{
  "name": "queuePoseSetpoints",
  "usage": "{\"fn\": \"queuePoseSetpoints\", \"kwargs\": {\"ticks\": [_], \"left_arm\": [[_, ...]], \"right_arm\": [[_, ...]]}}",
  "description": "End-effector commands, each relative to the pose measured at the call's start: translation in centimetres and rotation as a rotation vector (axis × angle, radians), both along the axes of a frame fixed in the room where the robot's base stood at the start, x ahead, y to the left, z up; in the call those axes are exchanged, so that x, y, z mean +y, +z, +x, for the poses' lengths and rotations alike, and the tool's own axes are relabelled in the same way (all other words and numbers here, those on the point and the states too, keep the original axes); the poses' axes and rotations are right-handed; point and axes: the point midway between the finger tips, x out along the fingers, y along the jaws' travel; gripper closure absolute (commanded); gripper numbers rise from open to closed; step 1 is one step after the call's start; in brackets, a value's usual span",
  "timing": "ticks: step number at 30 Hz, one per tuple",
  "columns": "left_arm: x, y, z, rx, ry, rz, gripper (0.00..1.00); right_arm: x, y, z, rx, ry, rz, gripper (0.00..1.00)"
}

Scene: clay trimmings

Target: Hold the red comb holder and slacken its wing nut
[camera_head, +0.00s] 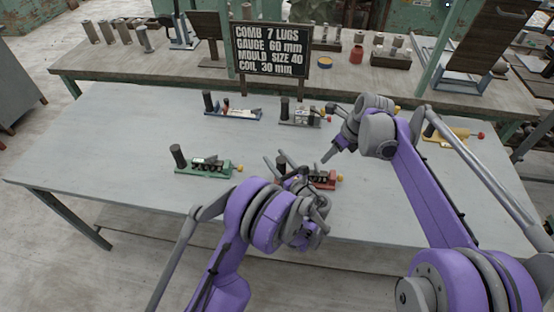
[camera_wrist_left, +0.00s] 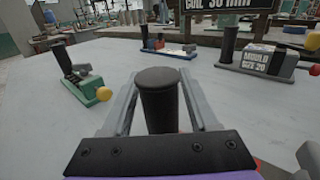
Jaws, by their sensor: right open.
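The red comb holder (camera_head: 322,184) lies at the front middle of the table, partly hidden by my left arm. Its upright black handle (camera_head: 281,160) also shows large in the left wrist view (camera_wrist_left: 159,102). My left gripper (camera_head: 281,167) is at this handle, with one finger on each side. In the left wrist view gaps show between handle and fingers, so the jaws look open around it. My right gripper (camera_head: 328,152) is open and empty, above and just behind the red holder. The wing nut is too small to make out.
A green holder (camera_head: 204,172) stands to the left, a blue one (camera_head: 232,113) and a grey one (camera_head: 302,117) behind, a yellow one (camera_head: 452,134) at right. A sign (camera_head: 271,50) stands at the back edge. The table's left part is clear.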

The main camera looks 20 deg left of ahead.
Motion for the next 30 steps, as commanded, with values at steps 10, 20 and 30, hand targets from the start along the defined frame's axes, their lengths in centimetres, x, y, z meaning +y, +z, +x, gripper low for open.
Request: {"fn": "queuePoseSetpoints", "kwargs": {"ticks": [10,20,30], "left_arm": [[-0.01,0.00,-0.02,0.000,0.000,0.000,1.00],[-0.02,0.00,-0.03,0.000,0.000,0.000,1.00],[-0.02,-0.01,-0.03,0.000,0.000,0.000,1.00]], "right_arm": [[0.00,0.00,0.00,0.000,0.000,0.000,0.50],[0.00,0.00,0.00,0.000,0.000,0.000,0.50],[0.00,0.00,0.00,0.000,0.000,0.000,0.50]]}}
